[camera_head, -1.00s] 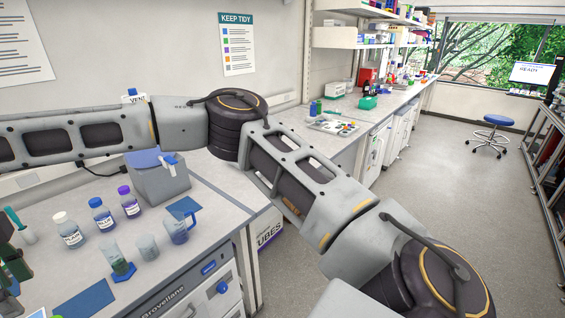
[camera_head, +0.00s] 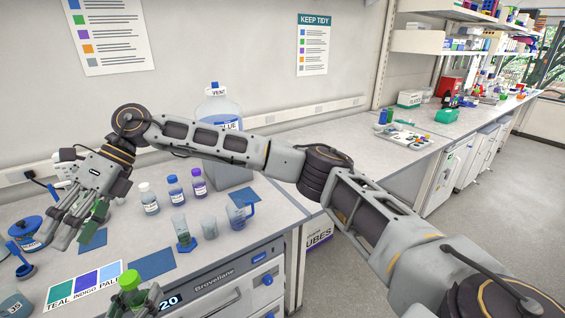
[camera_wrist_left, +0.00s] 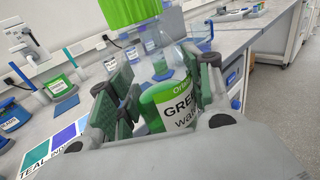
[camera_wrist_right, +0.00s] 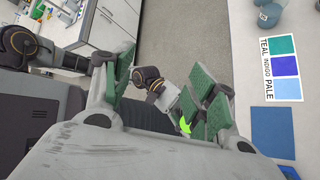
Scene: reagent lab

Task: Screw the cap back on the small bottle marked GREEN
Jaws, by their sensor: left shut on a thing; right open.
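My left gripper (camera_head: 138,302) is low in the head view, shut on the small bottle (camera_head: 131,300). In the left wrist view the same bottle (camera_wrist_left: 180,108) shows a green label reading "GREEN" between the finger pads, below a clear shoulder and neck. A bright green cap (camera_head: 129,279) is at the bottle's top; it fills the upper edge of the left wrist view (camera_wrist_left: 128,12). How tightly it sits cannot be told. My right gripper (camera_head: 82,212) is open and empty, above the bench, behind and left of the bottle. In the right wrist view its fingers (camera_wrist_right: 160,90) are spread.
A colour card (camera_head: 85,287) and blue mats (camera_head: 155,265) lie on the bench near the left gripper. Several labelled bottles (camera_head: 149,200), a blue-handled jug (camera_head: 240,213) and a large container (camera_head: 222,110) stand behind. A blue-lidded jar (camera_head: 25,228) is at the left.

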